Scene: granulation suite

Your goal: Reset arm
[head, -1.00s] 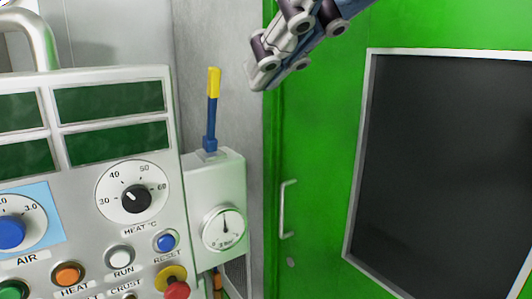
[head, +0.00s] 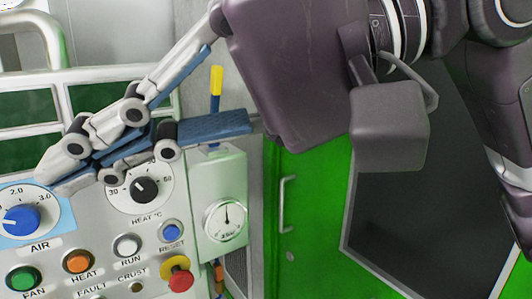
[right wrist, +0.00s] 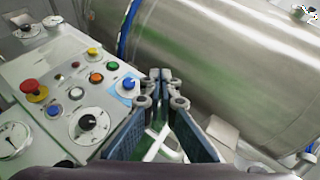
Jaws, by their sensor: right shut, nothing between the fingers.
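My right arm enters the head view from the upper right. Its gripper (head: 62,172) points left in front of the control panel (head: 95,230), with its fingers shut and empty. The fingertips appear above the blue AIR knob (head: 22,219) and cover part of the HEAT dial (head: 145,190). In the right wrist view, the shut fingertips (right wrist: 160,76) show just right of the blue AIR knob (right wrist: 128,84); I cannot tell whether they touch anything. The blue RESET button (head: 171,232) is uncovered, below and right of the gripper. My left gripper is not in view.
A yellow-topped blue lever (head: 216,82) stands behind my gripper on a white gauge box (head: 219,185). A red emergency button (head: 181,280) sits low on the panel. A green door (head: 310,210) is at right. A large steel drum (right wrist: 220,60) lies beyond the panel.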

